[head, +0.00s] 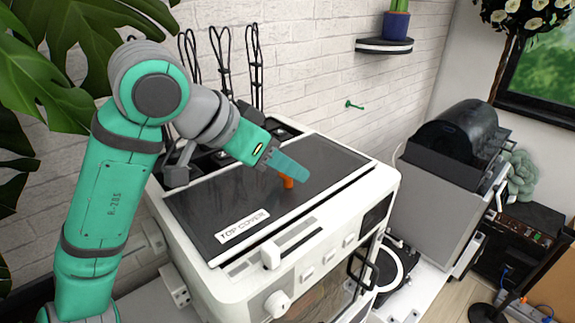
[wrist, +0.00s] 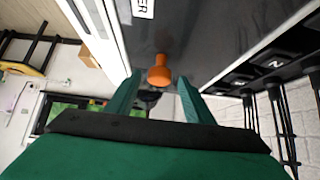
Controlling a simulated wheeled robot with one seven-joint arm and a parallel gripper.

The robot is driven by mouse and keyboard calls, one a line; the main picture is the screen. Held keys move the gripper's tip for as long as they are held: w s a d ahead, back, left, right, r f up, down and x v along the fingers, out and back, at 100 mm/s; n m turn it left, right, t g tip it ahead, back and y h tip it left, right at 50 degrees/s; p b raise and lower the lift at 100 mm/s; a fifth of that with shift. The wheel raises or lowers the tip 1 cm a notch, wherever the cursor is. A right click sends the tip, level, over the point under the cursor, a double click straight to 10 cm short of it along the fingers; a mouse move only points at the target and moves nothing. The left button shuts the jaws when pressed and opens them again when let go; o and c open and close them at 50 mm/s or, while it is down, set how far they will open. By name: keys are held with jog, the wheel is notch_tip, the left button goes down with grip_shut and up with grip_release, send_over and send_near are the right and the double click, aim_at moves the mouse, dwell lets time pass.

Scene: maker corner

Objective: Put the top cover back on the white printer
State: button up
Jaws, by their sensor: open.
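The white printer (head: 225,285) stands in the middle of the head view. Its dark top cover (head: 335,160), with a white "TOP COVER" label, lies on the printer's top and looks flat. An orange knob (head: 287,183) stands up from the cover. My gripper (head: 287,168) is at the knob, just above the cover. In the wrist view, my gripper's fingers (wrist: 158,80) are apart, with the orange knob (wrist: 159,70) showing between their tips. I cannot tell whether a finger touches it. My fingers partly hide the knob in the head view.
Dark slots (head: 285,128) line the printer's back edge, with black looped cables (head: 222,60) behind against the brick wall. A grey machine with a dark hood (head: 455,135) stands to the right. Large leaves (head: 45,85) hang at the left near my arm.

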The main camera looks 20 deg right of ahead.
jog(key=v, duration=1)
jog(key=shift+s, duration=0.15)
jog(key=shift+a+r, duration=0.1)
